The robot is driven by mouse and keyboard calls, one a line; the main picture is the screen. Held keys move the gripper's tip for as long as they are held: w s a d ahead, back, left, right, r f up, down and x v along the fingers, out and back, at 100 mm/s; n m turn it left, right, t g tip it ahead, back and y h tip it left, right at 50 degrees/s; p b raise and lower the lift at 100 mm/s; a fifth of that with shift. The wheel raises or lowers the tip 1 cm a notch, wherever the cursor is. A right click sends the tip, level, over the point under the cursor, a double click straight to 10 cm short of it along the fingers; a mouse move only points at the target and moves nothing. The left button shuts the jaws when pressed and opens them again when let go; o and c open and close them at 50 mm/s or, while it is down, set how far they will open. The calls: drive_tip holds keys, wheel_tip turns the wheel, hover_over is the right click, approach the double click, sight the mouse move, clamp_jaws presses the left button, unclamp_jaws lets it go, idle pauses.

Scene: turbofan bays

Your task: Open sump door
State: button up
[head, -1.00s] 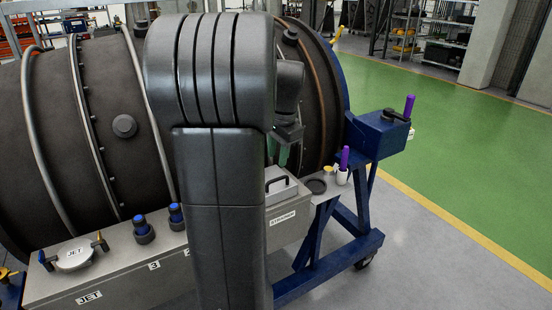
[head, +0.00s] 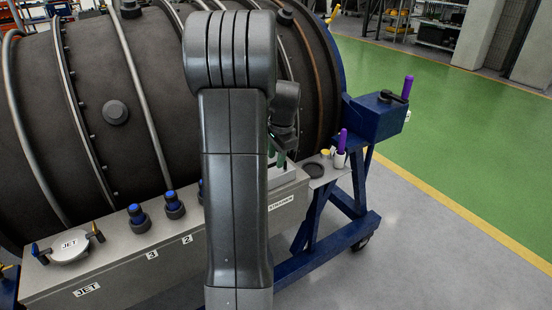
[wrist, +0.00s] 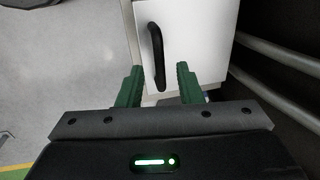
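The grey-white panel (wrist: 190,35) with a black bar handle (wrist: 155,45) fills the top middle of the wrist view; I take it for the sump door, and it looks shut. My gripper (wrist: 158,85) is open, its green fingers on either side of the handle's near end. I cannot tell whether either finger touches it. In the head view the grey box (head: 284,184) with a small label shows right of my arm. Its handle is hidden there behind my arm, and only a little of my green gripper (head: 275,157) shows.
The dark engine casing (head: 80,100) rises behind. Blue-topped fittings (head: 139,217) and a cap marked JET (head: 70,248) stand on the long grey tank. A purple-handled item (head: 342,142) stands right of the box, near the blue stand (head: 378,125). Open floor lies to the right.

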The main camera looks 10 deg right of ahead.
drive_tip(key=shift+w+f, duration=0.1)
drive_tip(key=shift+f, duration=0.5)
clamp_jaws()
drive_tip(key=shift+r, duration=0.1)
